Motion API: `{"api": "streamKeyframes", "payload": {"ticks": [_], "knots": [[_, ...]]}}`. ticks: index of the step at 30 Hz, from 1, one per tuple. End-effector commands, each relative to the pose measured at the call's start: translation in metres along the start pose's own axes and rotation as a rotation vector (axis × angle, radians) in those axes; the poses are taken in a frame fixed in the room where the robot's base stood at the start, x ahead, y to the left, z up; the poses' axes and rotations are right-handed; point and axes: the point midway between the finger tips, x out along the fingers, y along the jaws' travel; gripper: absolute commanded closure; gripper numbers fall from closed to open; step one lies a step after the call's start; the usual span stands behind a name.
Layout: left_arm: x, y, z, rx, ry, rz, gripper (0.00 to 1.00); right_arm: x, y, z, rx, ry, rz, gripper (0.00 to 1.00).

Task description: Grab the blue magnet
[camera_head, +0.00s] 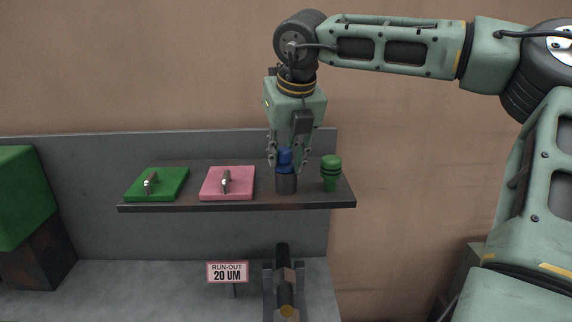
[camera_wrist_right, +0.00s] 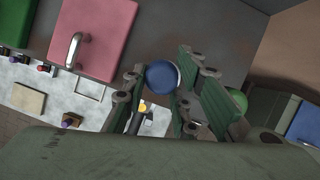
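The blue magnet (camera_head: 286,161) has a blue top above a dark cylindrical base (camera_head: 286,184) and stands upright on the dark shelf (camera_head: 237,206). In the right wrist view its round blue top (camera_wrist_right: 162,77) shows between the fingers. My right gripper (camera_head: 286,163) points down over the magnet with its fingers on either side of the blue top. In the right wrist view the right gripper (camera_wrist_right: 158,85) has its fingers apart; contact with the magnet cannot be made out. My left gripper is not in view.
A green knob-shaped piece (camera_head: 331,172) stands close to the right of the magnet. A pink plate (camera_head: 228,184) and a green plate (camera_head: 157,185), each with a handle, lie to the left. A "RUN-OUT 20 UM" sign (camera_head: 227,272) and a dark cylinder (camera_head: 284,285) are below the shelf.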

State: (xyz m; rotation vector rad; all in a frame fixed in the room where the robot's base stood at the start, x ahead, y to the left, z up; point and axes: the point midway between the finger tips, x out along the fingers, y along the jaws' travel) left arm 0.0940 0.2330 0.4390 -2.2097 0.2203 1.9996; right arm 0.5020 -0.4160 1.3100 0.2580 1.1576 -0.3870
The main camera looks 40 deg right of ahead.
Motion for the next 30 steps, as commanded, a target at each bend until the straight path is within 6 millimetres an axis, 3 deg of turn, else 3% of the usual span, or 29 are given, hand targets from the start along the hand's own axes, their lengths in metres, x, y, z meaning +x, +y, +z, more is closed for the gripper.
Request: {"api": "streamKeyframes", "payload": {"ticks": [7,17,20,30], "knots": [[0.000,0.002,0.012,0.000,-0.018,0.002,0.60,0.000,0.000,0.000,0.000,0.000,0.001,1.00],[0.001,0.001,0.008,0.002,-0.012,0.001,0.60,-0.003,0.000,0.002,0.001,-0.003,0.001,1.00],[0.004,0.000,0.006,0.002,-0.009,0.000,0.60,-0.013,0.000,0.006,0.003,-0.006,0.001,1.00],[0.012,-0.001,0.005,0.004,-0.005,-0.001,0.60,-0.073,0.001,0.031,0.001,-0.005,0.001,1.00]]}}
